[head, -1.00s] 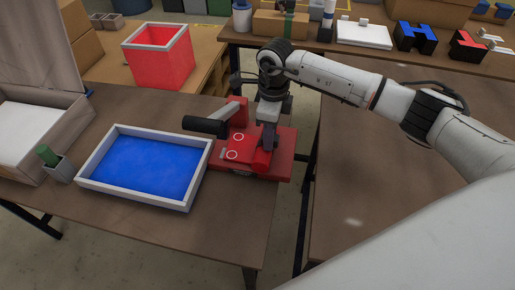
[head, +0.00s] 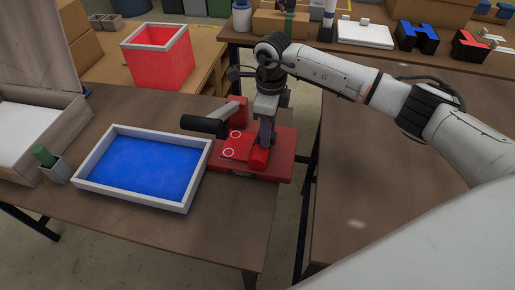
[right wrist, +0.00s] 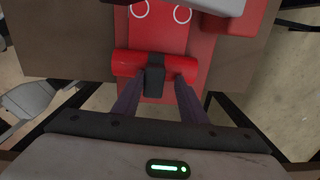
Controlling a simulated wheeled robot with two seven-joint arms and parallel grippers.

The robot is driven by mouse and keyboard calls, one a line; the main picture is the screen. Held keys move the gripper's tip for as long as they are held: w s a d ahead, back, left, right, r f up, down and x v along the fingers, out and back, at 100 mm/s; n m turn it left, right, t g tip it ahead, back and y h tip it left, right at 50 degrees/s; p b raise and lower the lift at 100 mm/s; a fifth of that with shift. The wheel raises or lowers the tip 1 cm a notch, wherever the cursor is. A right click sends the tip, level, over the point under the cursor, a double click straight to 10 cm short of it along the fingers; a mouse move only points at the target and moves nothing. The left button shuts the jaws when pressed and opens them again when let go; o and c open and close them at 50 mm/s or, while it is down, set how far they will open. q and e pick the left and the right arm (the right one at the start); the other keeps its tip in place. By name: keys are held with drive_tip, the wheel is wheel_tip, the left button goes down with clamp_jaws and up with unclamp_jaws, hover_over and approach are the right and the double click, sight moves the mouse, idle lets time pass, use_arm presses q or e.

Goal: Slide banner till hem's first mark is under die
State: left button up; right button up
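The red banner (head: 234,146) lies flat on the red press base (head: 282,140). Two white ring marks show on it, one behind the other; they also show in the right wrist view (right wrist: 182,14). Its near end is a red roll (head: 259,157) with a black tab (right wrist: 155,76) at the middle. My right gripper (head: 268,140) reaches down there, a finger on each side of the tab. It seems shut on it, though finger contact is unclear. The press has a black handle (head: 204,124) and a pale lever (head: 230,109). I cannot make out the die. My left gripper is out of view.
A blue tray with a pale rim (head: 190,178) sits just left of the press. A small cup with a green item (head: 57,169) and an open box (head: 60,138) stand farther left. A red bin (head: 160,58) is behind.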

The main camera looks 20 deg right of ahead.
drive_tip(key=shift+s+a+f, duration=0.4)
drive_tip(key=shift+s+f, duration=0.15)
drive_tip(key=shift+f, duration=0.2)
wheel_tip(320, 180, up, 12)
drive_tip(key=shift+w+d, duration=0.35)
